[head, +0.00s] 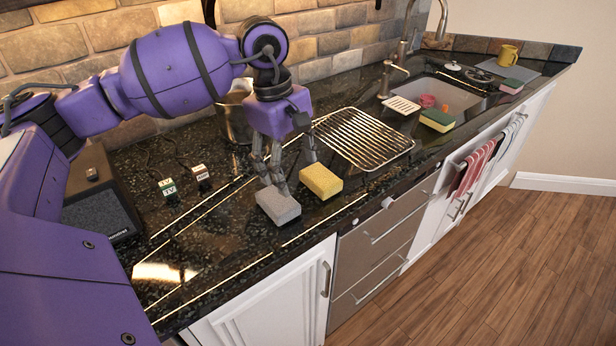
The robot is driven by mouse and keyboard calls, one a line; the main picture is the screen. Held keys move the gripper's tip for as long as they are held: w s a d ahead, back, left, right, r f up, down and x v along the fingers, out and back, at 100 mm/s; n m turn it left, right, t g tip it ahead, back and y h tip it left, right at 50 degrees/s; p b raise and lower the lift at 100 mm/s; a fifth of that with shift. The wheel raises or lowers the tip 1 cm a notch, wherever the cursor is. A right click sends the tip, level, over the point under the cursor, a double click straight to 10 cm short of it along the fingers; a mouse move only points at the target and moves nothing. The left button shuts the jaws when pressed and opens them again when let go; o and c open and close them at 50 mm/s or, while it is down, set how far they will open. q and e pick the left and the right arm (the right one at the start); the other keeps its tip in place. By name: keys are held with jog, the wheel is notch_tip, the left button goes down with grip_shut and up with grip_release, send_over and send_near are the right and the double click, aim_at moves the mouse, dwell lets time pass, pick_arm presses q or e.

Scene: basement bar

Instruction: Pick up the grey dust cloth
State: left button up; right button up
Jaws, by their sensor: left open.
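The grey dust cloth (278,206), a small grey block-like pad, lies on the dark counter near its front edge. A yellow sponge (321,181) lies just to its right, close beside it. My left gripper (290,172) points down, open and empty, just behind these two. One finger's tip is at the back edge of the grey cloth; the other is behind the yellow sponge. I cannot tell whether the finger touches the cloth. My right gripper is not in view.
A wire rack (364,138) lies right of the gripper, and a metal pot (235,118) stands behind it. A sink (450,96) is farther right. The counter left of the cloth is clear.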

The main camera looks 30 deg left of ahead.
aim_at(277, 199)
pick_arm(q)
jog(key=a, duration=0.1)
jog(key=a+y, duration=0.1)
jog(key=s+a+m, duration=0.1)
jog(key=shift+a+f+g+y, duration=0.2)
jog(key=shift+f+g+y, duration=0.1)
jog(key=shift+g, duration=0.1)
jog(key=shift+s+d+f+m, duration=0.2)
jog(key=shift+s+f, duration=0.2)
jog(key=shift+s, duration=0.15)
jog(key=shift+s+d+f+m, duration=0.1)
jog(key=shift+s+d+f, duration=0.05)
jog(key=shift+s+f, duration=0.3)
notch_tip(277, 199, down, 5)
jog(key=shift+d+r+p, duration=0.15)
jog(key=shift+r+p, duration=0.05)
jog(key=shift+p, duration=0.45)
jog(key=shift+f, duration=0.45)
jog(key=shift+w, duration=0.1)
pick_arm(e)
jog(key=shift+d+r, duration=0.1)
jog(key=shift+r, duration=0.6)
pick_arm(q)
jog(key=c, duration=1.2)
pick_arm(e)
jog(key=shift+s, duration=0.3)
